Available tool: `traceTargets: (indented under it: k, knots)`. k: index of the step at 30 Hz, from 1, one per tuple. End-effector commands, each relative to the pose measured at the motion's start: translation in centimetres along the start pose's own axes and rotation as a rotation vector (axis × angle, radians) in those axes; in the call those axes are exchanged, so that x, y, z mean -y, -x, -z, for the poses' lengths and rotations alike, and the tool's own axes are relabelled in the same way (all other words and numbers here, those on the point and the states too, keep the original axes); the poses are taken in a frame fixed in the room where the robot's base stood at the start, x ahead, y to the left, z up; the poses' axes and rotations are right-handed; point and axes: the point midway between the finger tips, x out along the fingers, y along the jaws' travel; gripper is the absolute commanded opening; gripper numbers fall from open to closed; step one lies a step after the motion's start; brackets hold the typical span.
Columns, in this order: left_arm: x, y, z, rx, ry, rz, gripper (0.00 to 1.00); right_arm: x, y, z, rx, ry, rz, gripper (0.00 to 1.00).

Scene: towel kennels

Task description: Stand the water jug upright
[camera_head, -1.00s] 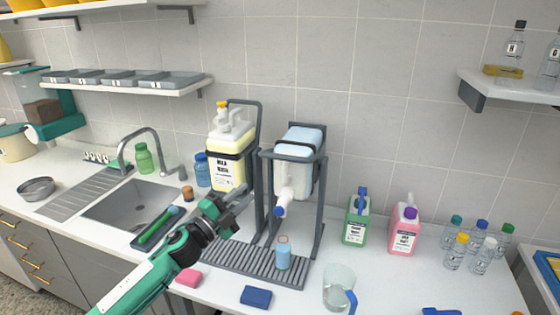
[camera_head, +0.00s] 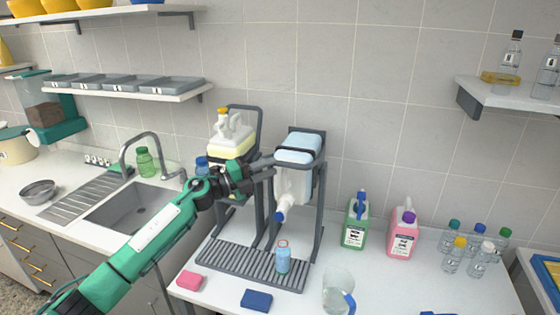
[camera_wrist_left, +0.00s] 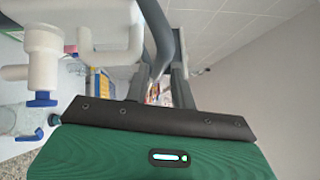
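A white jug with light blue contents (camera_head: 299,150) sits tilted in the right-hand grey rack, its blue-tipped spout (camera_head: 281,215) pointing down. In the left wrist view, its white spout (camera_wrist_left: 44,55) and pale body show at the upper left. My left gripper (camera_head: 270,167) is just left of this jug, its fingers apart and pointing at the rack frame. Contact with the rack cannot be told. A clear pitcher with a blue handle (camera_head: 338,287) stands at the counter's front. My right gripper is out of view.
A jug with yellow contents (camera_head: 232,142) sits in the left-hand rack behind my arm. A small blue bottle (camera_head: 283,258) stands on the slatted drip tray (camera_head: 232,265). A green jug (camera_head: 354,222) and a pink jug (camera_head: 402,235) stand to the right. Sponges lie in front.

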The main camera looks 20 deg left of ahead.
Motion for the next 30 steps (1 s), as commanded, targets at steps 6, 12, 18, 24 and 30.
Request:
traceTargets:
  k: [6,12,18,24,30]
  knots:
    - [0.0,-3.3,0.0,0.0,0.001,0.001,0.25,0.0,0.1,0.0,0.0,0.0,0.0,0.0]
    - [0.0,-4.2,0.0,0.001,0.0,0.0,0.25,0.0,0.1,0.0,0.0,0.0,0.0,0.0]
    - [-0.1,-4.3,0.0,0.001,0.0,0.0,0.25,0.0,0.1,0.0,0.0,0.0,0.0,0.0]
    - [-0.1,-4.3,0.0,0.0,0.0,0.0,0.0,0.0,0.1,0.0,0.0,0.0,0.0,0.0]
    - [0.0,-4.2,-0.1,0.0,0.002,-0.002,0.0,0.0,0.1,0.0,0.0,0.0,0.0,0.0]
